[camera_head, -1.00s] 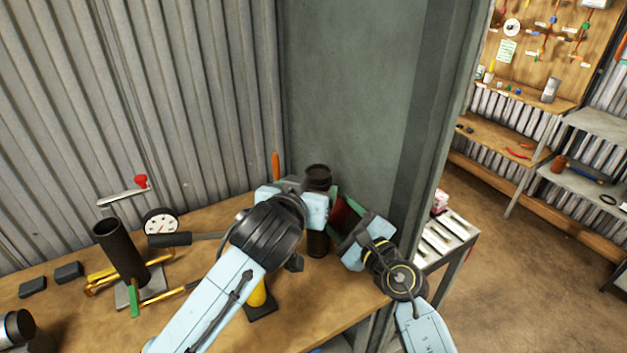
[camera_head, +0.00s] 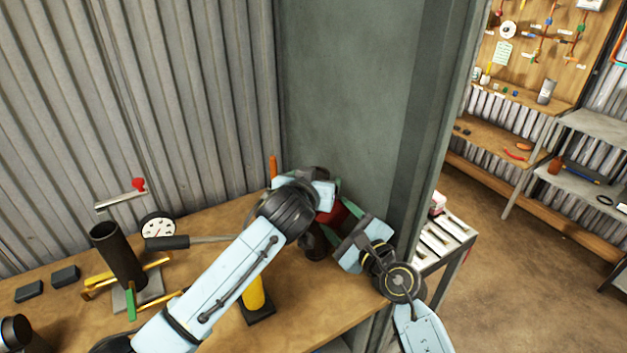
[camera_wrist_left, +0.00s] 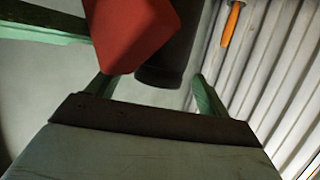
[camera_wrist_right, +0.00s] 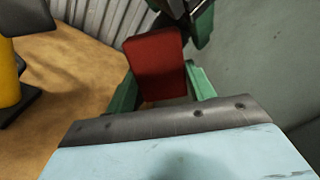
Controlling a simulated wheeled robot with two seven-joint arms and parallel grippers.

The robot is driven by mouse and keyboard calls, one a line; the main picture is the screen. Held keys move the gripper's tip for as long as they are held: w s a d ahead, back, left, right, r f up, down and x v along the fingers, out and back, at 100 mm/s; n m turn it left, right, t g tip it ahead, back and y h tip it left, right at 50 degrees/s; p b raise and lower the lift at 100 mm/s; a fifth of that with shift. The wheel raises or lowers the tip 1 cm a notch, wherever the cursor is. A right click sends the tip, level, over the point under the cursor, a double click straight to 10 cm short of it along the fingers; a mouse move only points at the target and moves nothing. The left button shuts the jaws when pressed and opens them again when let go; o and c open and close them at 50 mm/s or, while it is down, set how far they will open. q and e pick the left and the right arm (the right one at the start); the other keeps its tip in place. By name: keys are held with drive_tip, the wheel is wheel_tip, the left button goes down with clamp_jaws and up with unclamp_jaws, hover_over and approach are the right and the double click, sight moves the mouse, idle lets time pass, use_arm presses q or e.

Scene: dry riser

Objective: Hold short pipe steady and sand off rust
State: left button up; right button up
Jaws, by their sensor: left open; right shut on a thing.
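A dark short pipe (camera_head: 316,246) stands on the right part of the bench; my left gripper hides its upper part. My left gripper (camera_head: 328,192) is at the top of the pipe, its fingers mostly hidden in the head view. In the left wrist view its green fingers are spread, with the dark pipe (camera_wrist_left: 165,72) beyond and between them. My right gripper (camera_head: 338,216) is shut on a red block (camera_wrist_right: 158,65), held beside the pipe. The red block (camera_wrist_left: 130,30) partly covers the pipe in the left wrist view. I cannot tell whether block and pipe touch.
The bench (camera_head: 215,218) also holds another dark upright pipe (camera_head: 118,255) on a stand, a white dial gauge (camera_head: 158,228), a file-like tool (camera_head: 167,242) and a yellow object (camera_head: 253,292). A grey-green column (camera_head: 345,100) rises close behind my grippers.

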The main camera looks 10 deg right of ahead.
use_arm(q)
drive_tip(key=shift+c, duration=0.5)
clamp_jaws()
idle(0.8)
